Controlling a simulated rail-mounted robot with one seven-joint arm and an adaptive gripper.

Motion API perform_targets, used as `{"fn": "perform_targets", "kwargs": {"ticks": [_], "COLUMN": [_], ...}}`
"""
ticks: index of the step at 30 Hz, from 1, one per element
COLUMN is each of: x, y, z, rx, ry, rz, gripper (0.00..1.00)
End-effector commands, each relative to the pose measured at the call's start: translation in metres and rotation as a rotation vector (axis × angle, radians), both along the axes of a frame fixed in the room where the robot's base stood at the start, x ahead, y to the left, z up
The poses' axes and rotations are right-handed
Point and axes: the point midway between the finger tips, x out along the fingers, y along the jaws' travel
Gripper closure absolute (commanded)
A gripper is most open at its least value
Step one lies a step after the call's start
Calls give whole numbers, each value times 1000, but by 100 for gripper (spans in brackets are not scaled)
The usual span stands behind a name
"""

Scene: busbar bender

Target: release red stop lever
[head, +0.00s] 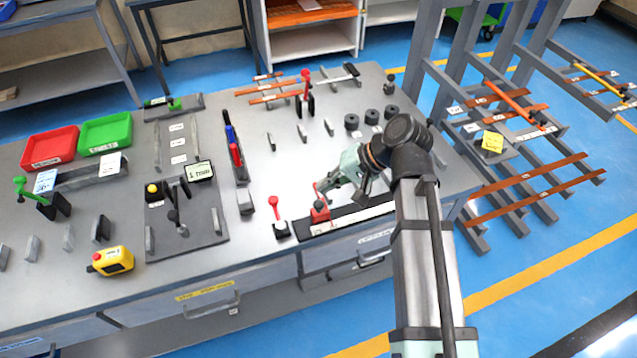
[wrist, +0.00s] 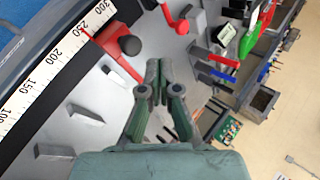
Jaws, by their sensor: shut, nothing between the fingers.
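The red stop (head: 320,214) sits at the left end of the ruler rail (head: 350,217) in the head view. In the wrist view the red stop (wrist: 112,42) clamps beside the white scale (wrist: 60,55), near the 250 to 300 marks, with a dark round knob on it and a red arm reaching toward my fingers. My gripper (head: 322,187) is just above the stop in the head view. In the wrist view my gripper (wrist: 158,66) is shut and empty, its tips close beside the stop; I cannot tell whether they touch it.
A second red-handled lever (head: 277,215) stands left of the stop; it also shows in the wrist view (wrist: 178,22). A taller red-knobbed lever (head: 305,88) stands farther back. Grey blocks and dark cylinders (head: 351,121) stand on the bench. A yellow pendant (head: 112,262) lies at front left.

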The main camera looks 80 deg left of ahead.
Motion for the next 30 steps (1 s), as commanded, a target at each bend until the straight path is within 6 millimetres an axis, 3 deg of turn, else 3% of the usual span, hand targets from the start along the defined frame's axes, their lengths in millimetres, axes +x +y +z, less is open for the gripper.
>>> {"fn": "perform_targets", "kwargs": {"ticks": [13,21,30], "x": [-52,-82,-88], "y": [21,33,36], "z": [-60,-65,-67], "rx": [-2,0,0], "ry": [0,-1,-1], "rz": [1,0,-1], "gripper": [100,100,100]}}
